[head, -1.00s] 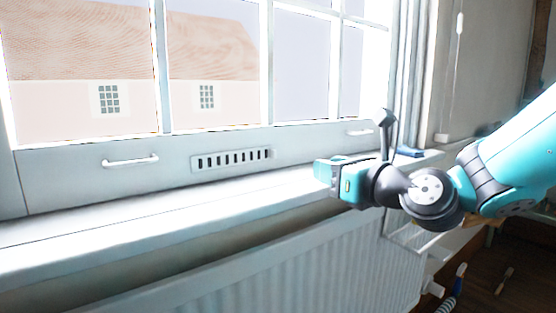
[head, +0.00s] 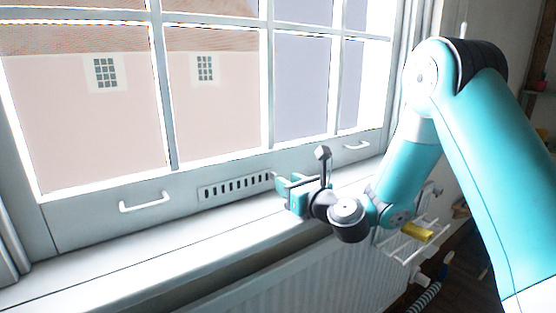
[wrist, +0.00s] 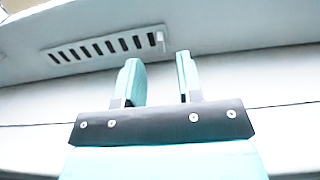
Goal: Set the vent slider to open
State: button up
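The vent (head: 236,187) is a pale plate with a row of dark slots, set in the window's bottom rail. In the wrist view the vent (wrist: 100,48) shows at upper left, its slots dark. A small pale slider tab (wrist: 151,39) stands at the plate's right end, with a small piece beside it. My gripper (head: 281,181) is at the right end of the vent, over the sill. In the wrist view my gripper (wrist: 158,75) has its two teal fingers apart with nothing between them. The tab lies beyond the fingertips, apart from them. In the head view my gripper hides the tab.
White handles (head: 145,202) and (head: 357,145) sit on the rail either side of the vent. The white sill (head: 120,262) is clear at left. A radiator (head: 280,275) stands below, with a rack holding a yellow thing (head: 417,232) at right.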

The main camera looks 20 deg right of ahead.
aim_at(276, 175)
jog(key=p+x, duration=0.3)
jog(key=shift+w+a+r, duration=0.1)
jog(key=shift+w+r, duration=0.15)
jog(key=shift+r, duration=0.05)
jog(key=shift+w+a+f+p, duration=0.2)
jog(key=shift+w+f+p, duration=0.05)
jog(key=shift+w+p, duration=0.4)
grip_shut()
